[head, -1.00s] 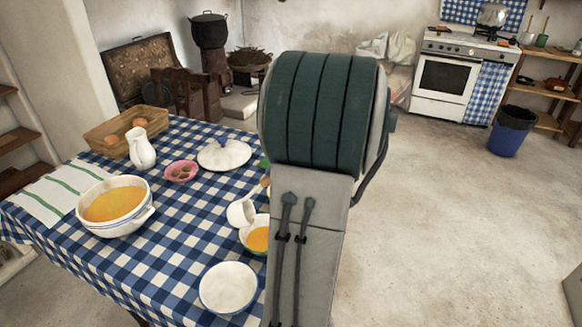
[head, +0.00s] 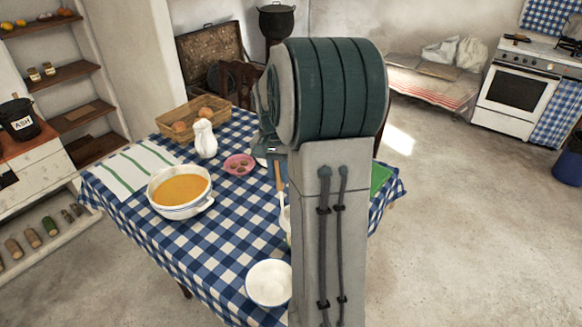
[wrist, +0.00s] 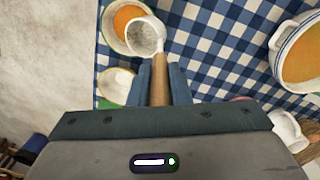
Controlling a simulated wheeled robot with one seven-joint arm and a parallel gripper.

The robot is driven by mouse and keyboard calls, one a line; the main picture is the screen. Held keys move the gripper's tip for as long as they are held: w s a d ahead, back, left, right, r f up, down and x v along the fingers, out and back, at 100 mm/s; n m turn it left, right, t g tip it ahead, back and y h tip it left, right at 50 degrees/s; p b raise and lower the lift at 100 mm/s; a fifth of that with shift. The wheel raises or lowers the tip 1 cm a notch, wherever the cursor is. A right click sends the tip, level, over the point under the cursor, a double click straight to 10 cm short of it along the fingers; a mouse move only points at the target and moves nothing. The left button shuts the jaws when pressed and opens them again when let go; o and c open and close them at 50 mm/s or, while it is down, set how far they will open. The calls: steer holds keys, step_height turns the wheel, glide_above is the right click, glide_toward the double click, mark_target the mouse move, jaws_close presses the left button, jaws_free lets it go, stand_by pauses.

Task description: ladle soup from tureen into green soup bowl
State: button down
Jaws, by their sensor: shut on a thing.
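My gripper (wrist: 160,74) is shut on the wooden handle of the white ladle (wrist: 146,38). In the wrist view the ladle's cup overlaps the edge of a bowl with orange soup (wrist: 124,15); I see no soup in the cup. This bowl's rim looks yellowish green; my arm hides it in the head view. The white tureen (head: 186,210), full of orange soup, stands at the table's left; part of it shows in the wrist view (wrist: 281,42). The ladle handle (head: 278,176) shows beside my arm in the head view.
An empty-looking white bowl (head: 269,284) sits near the table's front edge. A white jug (head: 205,140), a pink dish (head: 239,164), a wicker tray (head: 190,120) and a striped towel (head: 132,167) are on the checked cloth. Another pale bowl (wrist: 117,84) shows in the wrist view.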

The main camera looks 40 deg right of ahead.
steer(key=w+a+g+h+p, duration=0.2)
steer(key=w+a+g+p, duration=0.1)
steer(key=w, duration=0.1)
steer(key=shift+w+a+r+h, duration=0.1)
steer(key=shift+a+r+h, duration=0.15)
steer(key=shift+a+h, duration=0.15)
stand_by(0.4)
